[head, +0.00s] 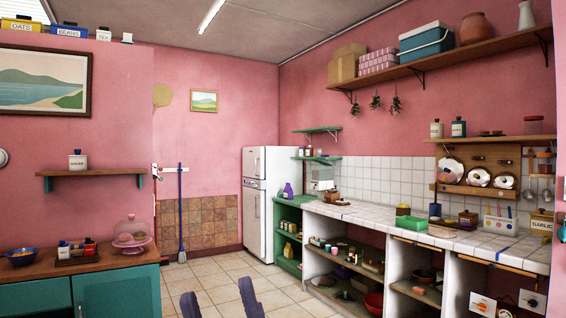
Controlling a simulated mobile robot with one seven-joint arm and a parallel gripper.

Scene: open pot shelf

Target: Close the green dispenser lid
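A small green box (411,223) sits on the white tiled counter (355,215) at the right. It is the green thing most like a dispenser. It is too small to make out a lid or tell how far one stands open. My gripper (218,287) appears at the bottom edge as two slate-purple fingers, spread apart with only floor visible between them. It is far from the green box, lower and to the left, and nothing shows in it.
Jars and a dark blue bottle (435,211) stand near the green box. A green cabinet (288,222) and white fridge (268,190) stand at the back. A teal cabinet (118,293) is at the left. The tiled floor (220,268) between is clear.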

